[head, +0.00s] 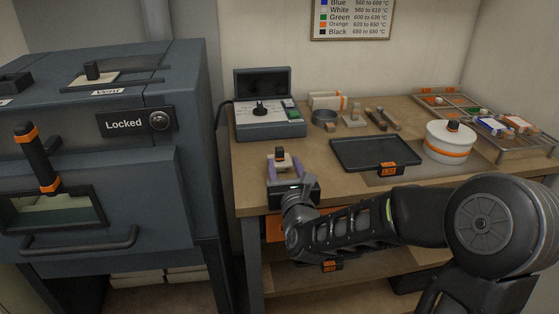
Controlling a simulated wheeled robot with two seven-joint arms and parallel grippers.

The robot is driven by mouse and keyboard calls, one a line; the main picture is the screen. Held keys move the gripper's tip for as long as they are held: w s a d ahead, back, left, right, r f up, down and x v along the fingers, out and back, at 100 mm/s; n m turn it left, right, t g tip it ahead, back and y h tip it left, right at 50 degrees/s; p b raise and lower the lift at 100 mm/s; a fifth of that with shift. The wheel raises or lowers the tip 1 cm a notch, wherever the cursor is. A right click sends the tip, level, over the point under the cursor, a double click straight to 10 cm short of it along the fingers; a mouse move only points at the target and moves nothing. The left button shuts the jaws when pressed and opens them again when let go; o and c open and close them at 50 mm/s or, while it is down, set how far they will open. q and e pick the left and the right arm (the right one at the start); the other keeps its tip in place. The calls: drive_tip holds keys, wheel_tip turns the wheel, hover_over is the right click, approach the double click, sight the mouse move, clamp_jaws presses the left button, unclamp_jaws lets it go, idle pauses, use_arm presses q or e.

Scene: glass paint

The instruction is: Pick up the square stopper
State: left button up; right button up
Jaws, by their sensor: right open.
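A small pale block with a dark knob on top, which looks like the square stopper (281,157), stands near the table's front left edge. My right gripper (283,168) reaches over the front edge from the right. Its two purple-grey fingers are open, one on each side of the stopper's lower part. I cannot tell whether either finger touches it. The stopper's base is partly hidden by the gripper. My left gripper is not in view.
A grey control box (268,118) stands behind the stopper. A black tray (375,153), a white round pot (449,146) and a rack of coloured pieces (530,145) are to the right. A dark kiln (150,165) marked "Locked" stands left, with a pale knobbed piece (93,77) on top.

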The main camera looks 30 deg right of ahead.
sight(281, 155)
drive_tip(key=shift+x, duration=2)
drive_tip(key=shift+p+x, duration=0.35)
drive_tip(key=shift+x, duration=2.25)
drive_tip(key=shift+a+f, duration=0.15)
clamp_jaws()
